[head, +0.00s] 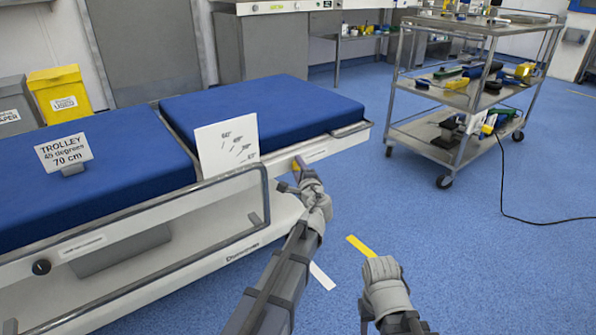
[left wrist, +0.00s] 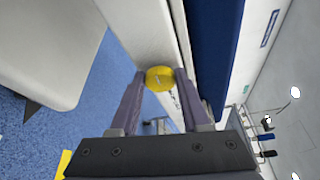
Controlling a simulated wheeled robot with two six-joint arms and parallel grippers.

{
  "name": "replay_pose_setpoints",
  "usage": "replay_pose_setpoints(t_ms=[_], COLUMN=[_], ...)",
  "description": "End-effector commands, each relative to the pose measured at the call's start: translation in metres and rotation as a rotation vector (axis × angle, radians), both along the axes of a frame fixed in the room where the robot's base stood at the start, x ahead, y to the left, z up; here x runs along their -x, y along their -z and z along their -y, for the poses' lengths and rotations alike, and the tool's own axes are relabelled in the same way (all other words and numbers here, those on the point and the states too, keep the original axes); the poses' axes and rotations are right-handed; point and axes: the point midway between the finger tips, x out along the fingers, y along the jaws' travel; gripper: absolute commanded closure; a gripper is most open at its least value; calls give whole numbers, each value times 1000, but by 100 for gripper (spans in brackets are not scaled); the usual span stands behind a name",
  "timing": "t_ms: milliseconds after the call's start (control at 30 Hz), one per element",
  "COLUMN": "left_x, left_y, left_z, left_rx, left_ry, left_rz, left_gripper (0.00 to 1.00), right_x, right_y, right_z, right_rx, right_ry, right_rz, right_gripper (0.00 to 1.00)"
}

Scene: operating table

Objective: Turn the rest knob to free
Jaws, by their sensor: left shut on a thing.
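A round yellow knob (left wrist: 160,78) with a small mark on its face sits on the white side of the trolley. In the left wrist view it lies between the two fingers of my left gripper (left wrist: 161,84), which is shut on it. In the head view my left gripper (head: 300,170) reaches the trolley's side rail near the right end, beside a small label, and mostly hides the knob. My right gripper (head: 384,282) hangs above the floor at the lower right, away from the trolley; its fingers cannot be made out.
The trolley has blue mattress sections (head: 262,112), a raised side rail (head: 258,168), an angle card (head: 228,146) and a black knob (head: 41,267) at the left. A "TROLLEY 45 degrees 70 cm" sign (head: 64,152) stands on it. A steel cart (head: 425,130) stands back right; floor between is open.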

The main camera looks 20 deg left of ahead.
Motion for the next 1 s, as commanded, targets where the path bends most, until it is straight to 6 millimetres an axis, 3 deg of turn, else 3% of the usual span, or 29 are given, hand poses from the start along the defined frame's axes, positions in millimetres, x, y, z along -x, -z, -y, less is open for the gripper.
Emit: replay_pose_setpoints(t_ms=[533, 567, 800, 1000], left_x=[2, 2, 1, 1], left_y=[1, 1, 0, 0], left_z=[-1, -1, -1, 0], left_rx=[16, 16, 14, 13], left_ry=[-3, -3, -2, -1], left_rz=[16, 16, 16, 16], left_gripper=[100, 52, 25, 24], right_x=[0, 0, 0, 0], right_y=[2, 2, 2, 2], right_z=[0, 0, 0, 0], right_rx=[0, 0, 0, 0], right_ry=[0, 0, 0, 0], right_rz=[0, 0, 0, 0], right_gripper=[50, 50, 50, 50])
